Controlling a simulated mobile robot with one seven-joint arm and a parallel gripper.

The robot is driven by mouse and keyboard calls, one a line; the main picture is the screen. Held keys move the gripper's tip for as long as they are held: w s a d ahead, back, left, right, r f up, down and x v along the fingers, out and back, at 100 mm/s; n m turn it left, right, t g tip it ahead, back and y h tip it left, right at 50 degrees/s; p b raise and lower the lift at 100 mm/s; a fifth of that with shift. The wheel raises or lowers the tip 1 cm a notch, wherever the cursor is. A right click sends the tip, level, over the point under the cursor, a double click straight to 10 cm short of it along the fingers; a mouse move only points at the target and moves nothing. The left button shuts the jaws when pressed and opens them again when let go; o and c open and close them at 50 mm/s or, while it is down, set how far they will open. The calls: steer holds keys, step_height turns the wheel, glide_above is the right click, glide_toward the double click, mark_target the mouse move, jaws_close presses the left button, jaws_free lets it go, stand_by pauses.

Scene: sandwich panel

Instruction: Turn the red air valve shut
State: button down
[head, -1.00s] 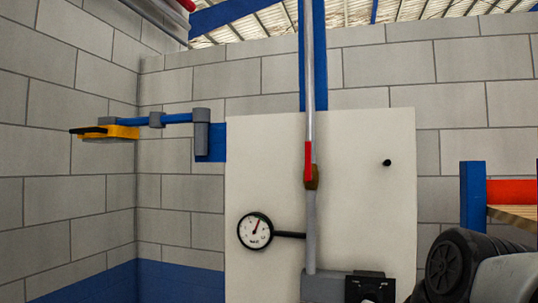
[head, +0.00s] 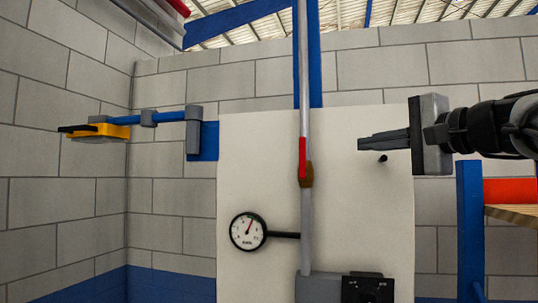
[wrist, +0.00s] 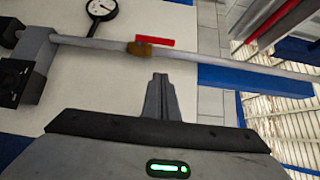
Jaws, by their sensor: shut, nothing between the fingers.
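The red air valve handle (head: 303,156) points straight up along the grey vertical pipe (head: 306,225), above its brass body (head: 306,176). In the wrist view the red handle (wrist: 155,40) lies along the pipe beside the brass body (wrist: 139,49). My gripper (head: 360,142) is to the right of the handle in the head view, fingers pointing left, with a clear gap between them. In the wrist view its fingertips (wrist: 160,76) are together and empty, facing the valve. Nothing hides the handle.
A pressure gauge (head: 248,231) sticks out left of the pipe, and a dark-fronted box (head: 368,287) sits at its foot. A black peg (head: 382,158) is on the white panel (head: 260,150) near my gripper. A yellow-ended blue bracket (head: 112,131) is far left.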

steer(key=shift+s+a+r, duration=0.1)
steer(key=shift+s+r, duration=0.05)
steer(key=p, duration=0.2)
glide_toward(303, 157)
steer(key=w+d+r, duration=0.2)
steer(key=w, duration=0.3)
steer(key=a, duration=0.1)
steer(key=w+a+p, duration=0.1)
steer(key=a, duration=0.1)
steer(key=shift+a, duration=0.2)
